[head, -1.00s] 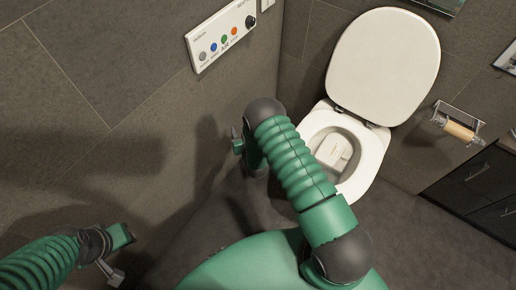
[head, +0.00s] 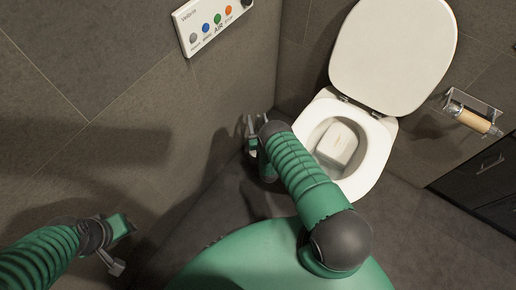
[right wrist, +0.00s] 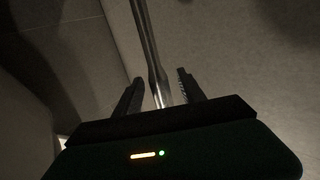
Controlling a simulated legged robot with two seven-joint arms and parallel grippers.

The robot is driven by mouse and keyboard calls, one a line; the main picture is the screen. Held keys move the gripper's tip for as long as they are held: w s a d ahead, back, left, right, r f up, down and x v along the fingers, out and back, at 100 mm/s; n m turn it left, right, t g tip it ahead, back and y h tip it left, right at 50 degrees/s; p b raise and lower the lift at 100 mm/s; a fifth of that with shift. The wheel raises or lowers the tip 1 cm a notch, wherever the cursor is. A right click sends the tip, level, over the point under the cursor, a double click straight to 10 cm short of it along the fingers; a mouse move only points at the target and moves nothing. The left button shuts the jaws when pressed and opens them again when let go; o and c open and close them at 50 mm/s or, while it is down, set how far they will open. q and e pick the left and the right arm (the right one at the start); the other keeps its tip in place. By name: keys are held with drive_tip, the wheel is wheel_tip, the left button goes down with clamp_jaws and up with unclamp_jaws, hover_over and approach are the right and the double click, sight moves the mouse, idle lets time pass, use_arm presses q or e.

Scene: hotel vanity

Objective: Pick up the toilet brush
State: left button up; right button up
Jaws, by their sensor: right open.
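A slim shiny metal rod (right wrist: 148,45), which looks like the toilet brush handle, rises between the fingers of my right gripper (right wrist: 158,92) in the right wrist view. The fingers are open, one on each side of the rod, with a gap visible on the left. The brush's lower end is hidden there. In the head view my right gripper (head: 250,130) is by the wall left of the toilet, partly hidden by my own arm; the brush cannot be made out clearly. My left gripper (head: 116,247) is at the lower left, away from the brush; its jaw state is unclear.
The toilet (head: 352,150) stands right of my right arm with its lid (head: 393,55) raised. A button panel (head: 212,22) is on the left wall above. A paper holder (head: 472,115) and a dark cabinet (head: 480,180) are at the right. Floor at lower right is clear.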

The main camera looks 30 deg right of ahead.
use_arm(q)
drive_tip(key=shift+a+f, duration=0.1)
drive_tip(key=shift+f, duration=0.4)
use_arm(e)
drive_tip(key=shift+x, duration=1)
clamp_jaws()
